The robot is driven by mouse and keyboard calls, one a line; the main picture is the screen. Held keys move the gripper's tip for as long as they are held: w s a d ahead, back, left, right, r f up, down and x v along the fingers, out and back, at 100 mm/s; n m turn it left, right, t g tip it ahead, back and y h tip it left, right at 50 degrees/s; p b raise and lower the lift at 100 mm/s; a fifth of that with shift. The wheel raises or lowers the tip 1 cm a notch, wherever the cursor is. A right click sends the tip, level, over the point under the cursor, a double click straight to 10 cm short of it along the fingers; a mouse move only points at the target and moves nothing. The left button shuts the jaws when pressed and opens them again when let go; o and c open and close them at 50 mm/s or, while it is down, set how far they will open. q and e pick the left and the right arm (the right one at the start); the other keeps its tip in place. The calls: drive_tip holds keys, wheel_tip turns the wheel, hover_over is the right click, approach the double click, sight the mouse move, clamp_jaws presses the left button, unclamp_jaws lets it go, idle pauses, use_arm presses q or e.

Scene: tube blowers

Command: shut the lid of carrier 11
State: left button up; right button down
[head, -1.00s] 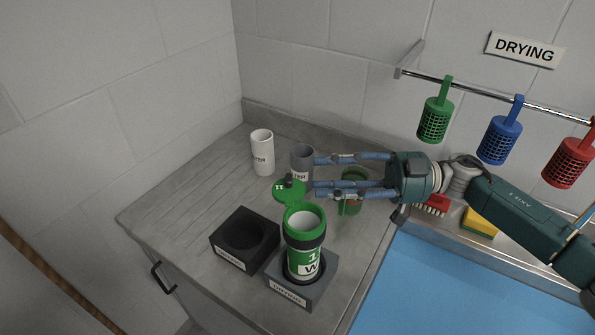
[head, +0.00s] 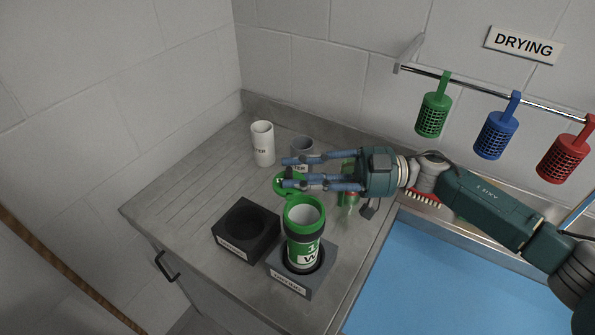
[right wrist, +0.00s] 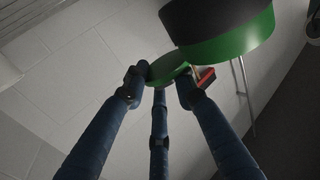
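Carrier 11 (head: 304,238) is a white tube with green bands and a dark ring, standing upright in a grey holder block (head: 307,283). Its mouth is uncovered. Its round green lid (head: 280,185) stands open behind the mouth, partly hidden by my fingers. My right gripper (head: 287,173) comes in from the right with its blue fingers apart, at and over the lid. In the right wrist view the lid (right wrist: 168,67) shows at the fingertips, beside the carrier's green rim (right wrist: 230,40); contact is unclear. My left gripper is out of view.
An empty black holder (head: 246,228) stands left of the carrier. A green item is partly hidden under my right gripper. A blue basin (head: 420,280) lies right; baskets (head: 433,115) hang above.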

sight(293, 172)
drive_tip(key=shift+d+r+t+p, duration=0.1)
drive_tip(key=shift+t+p, duration=0.2)
drive_tip(key=shift+p, duration=0.1)
idle(0.5)
drive_tip(key=shift+d+r+m+t+p, duration=0.15)
drive_tip(key=shift+m+t+p, duration=0.35)
drive_tip(key=shift+p, duration=0.35)
drive_tip(key=m+t+h+p, duration=0.1)
drive_tip(key=m+t+p, duration=0.1)
drive_tip(key=s+d+m+t+h+p, duration=0.1)
drive_tip(key=t+p, duration=0.1)
drive_tip(key=t, duration=0.1)
drive_tip(key=d+m+t+h+p, duration=0.1)
drive_tip(key=m+t+p, duration=0.1)
drive_tip(key=t+p, duration=0.1)
drive_tip(key=shift+s+m, duration=0.3)
drive_tip(key=shift+s, duration=0.1)
drive_tip(key=shift+s+d+f+m+t+h, duration=0.1)
drive_tip(key=shift+m+t+h, duration=0.35)
drive_tip(key=shift+t, duration=0.15)
drive_tip(key=shift+s+d+f+m+t+h, duration=0.1)
drive_tip(key=shift+m+t+h, duration=0.3)
drive_tip(key=shift+t, duration=0.2)
drive_tip(key=c, duration=1.5)
unclamp_jaws()
